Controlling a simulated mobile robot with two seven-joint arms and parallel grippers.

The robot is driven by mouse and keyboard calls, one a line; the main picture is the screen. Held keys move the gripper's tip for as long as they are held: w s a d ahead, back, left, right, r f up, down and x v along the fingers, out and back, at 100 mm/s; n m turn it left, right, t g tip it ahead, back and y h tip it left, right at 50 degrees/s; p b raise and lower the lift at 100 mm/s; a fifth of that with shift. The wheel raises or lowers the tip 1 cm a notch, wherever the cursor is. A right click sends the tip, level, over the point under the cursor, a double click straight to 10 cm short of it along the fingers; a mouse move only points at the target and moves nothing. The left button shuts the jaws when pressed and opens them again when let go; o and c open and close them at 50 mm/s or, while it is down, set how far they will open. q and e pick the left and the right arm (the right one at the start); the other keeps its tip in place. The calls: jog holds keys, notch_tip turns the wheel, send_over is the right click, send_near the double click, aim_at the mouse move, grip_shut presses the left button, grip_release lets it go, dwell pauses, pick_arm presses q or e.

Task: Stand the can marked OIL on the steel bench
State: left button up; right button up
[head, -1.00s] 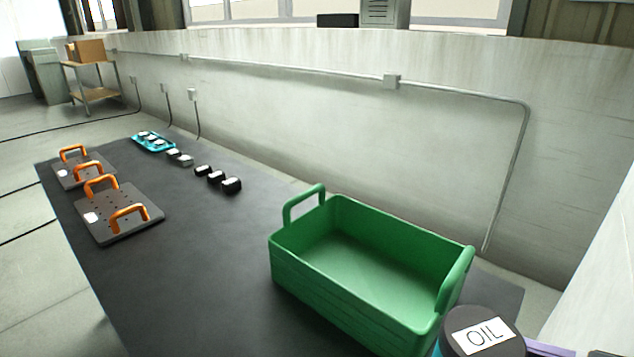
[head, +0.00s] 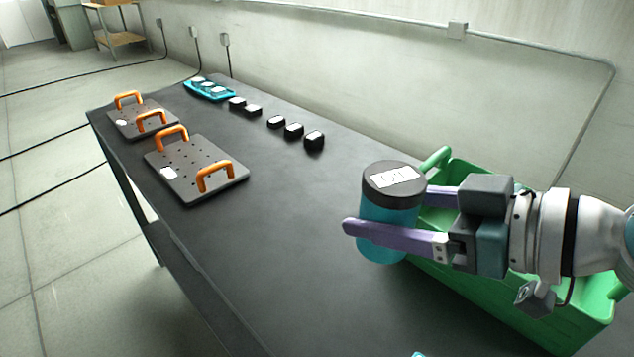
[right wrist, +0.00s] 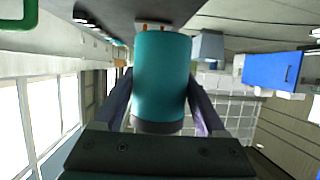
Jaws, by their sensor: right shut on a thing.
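The OIL can (head: 388,235) is a teal cylinder with a dark lid and a white label on top; the lettering is blurred now. My right gripper (head: 385,212) is shut on its sides with purple fingers. The can is close to upright, over the dark steel bench (head: 270,240) and just left of the green crate. I cannot tell whether its base touches the bench. The can also fills the middle of the right wrist view (right wrist: 160,80), between the fingers. My left gripper does not show.
The green crate (head: 475,290) stands on the bench behind and below my right gripper. Two drilled plates with orange handles (head: 195,175) lie to the left. Several small dark blocks (head: 293,131) and a teal tray (head: 205,92) line the far side. The bench middle is clear.

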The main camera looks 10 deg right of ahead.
notch_tip(320, 180, down, 15)
jog(key=b, duration=1)
jog(key=shift+b, duration=0.3)
jog(key=shift+r, duration=0.1)
jog(key=o, duration=1.6)
jog(key=shift+f, duration=0.2)
jog(key=shift+c, duration=0.2)
